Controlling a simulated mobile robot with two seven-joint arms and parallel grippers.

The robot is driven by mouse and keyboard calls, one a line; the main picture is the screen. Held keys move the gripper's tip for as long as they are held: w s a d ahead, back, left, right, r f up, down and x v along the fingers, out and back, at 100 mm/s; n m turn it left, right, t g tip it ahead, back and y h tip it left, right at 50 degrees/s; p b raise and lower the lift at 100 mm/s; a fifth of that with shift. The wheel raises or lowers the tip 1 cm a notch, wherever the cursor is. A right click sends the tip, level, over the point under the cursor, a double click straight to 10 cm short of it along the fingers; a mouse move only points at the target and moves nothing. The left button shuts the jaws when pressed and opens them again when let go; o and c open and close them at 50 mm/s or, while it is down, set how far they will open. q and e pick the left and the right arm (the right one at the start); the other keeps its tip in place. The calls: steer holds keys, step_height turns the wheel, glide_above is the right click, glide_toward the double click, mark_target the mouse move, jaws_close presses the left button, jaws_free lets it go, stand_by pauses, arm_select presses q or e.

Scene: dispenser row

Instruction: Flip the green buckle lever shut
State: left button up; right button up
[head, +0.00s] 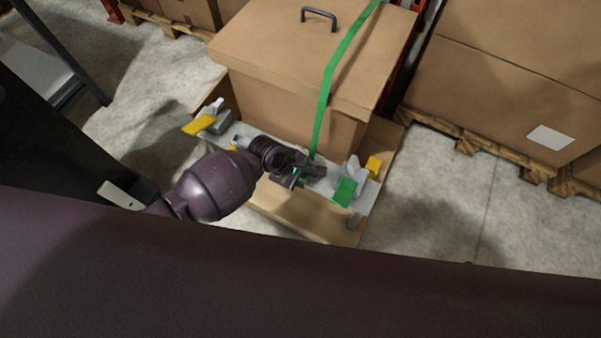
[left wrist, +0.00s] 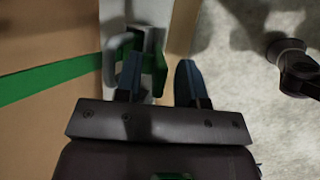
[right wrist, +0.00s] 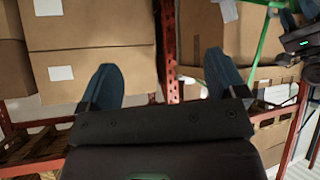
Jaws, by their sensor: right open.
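A green strap (head: 326,95) runs over the large cardboard box (head: 290,90) down to a row of grey buckles on its front ledge. Green buckle parts (left wrist: 156,64) show in the left wrist view beside and between my left fingertips; contact is unclear. My left gripper (head: 302,172) is at the strap's lower end and hides much of the buckle there; its fingers (left wrist: 160,66) are apart. A green flap (head: 344,192) sticks out to the right of it. My right gripper (right wrist: 162,78) is open and empty, away from the buckles, facing shelved boxes.
Yellow levers stand at the left (head: 198,124) and right (head: 373,167) ends of the ledge. A black handle (head: 318,14) tops the box. More boxes on pallets (head: 520,80) stand to the right. Concrete floor (head: 455,200) is clear at the front right.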

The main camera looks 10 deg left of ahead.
arm_select(q)
jaws_close()
steer(key=shift+w+r+g+y+p, duration=0.35)
steer(key=shift+w+p, duration=0.2)
steer(key=shift+p, duration=0.25)
steer(key=shift+w+d+p, duration=0.1)
steer(key=shift+p, duration=0.25)
steer(key=shift+f+g, duration=0.15)
steer(key=shift+g, duration=0.1)
steer(key=shift+f, duration=0.1)
